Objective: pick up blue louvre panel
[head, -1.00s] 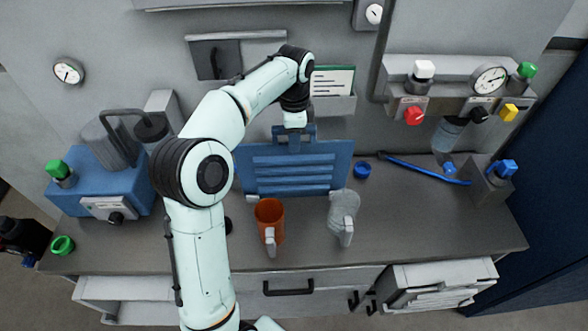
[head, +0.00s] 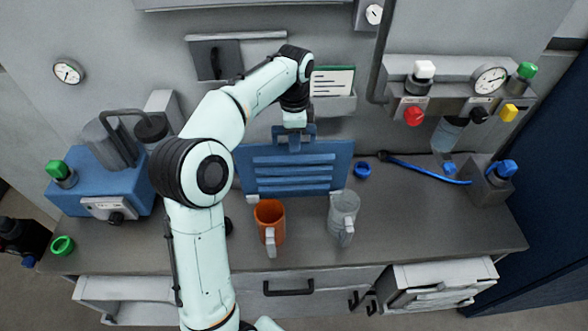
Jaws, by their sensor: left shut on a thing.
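The blue louvre panel (head: 293,172) stands upright at the back of the dark worktop, with raised horizontal slats and a handle on its top edge. My left arm reaches over from the left, and my left gripper (head: 294,131) is shut on the panel's top handle. The fingertips are partly hidden against the handle. My right gripper does not show.
An orange mug (head: 268,222) and a grey mug (head: 343,214) stand in front of the panel. A blue pump unit (head: 95,185) is on the left. A blue ring (head: 362,170) and blue hose (head: 430,171) lie to the right. A card holder (head: 333,103) is behind.

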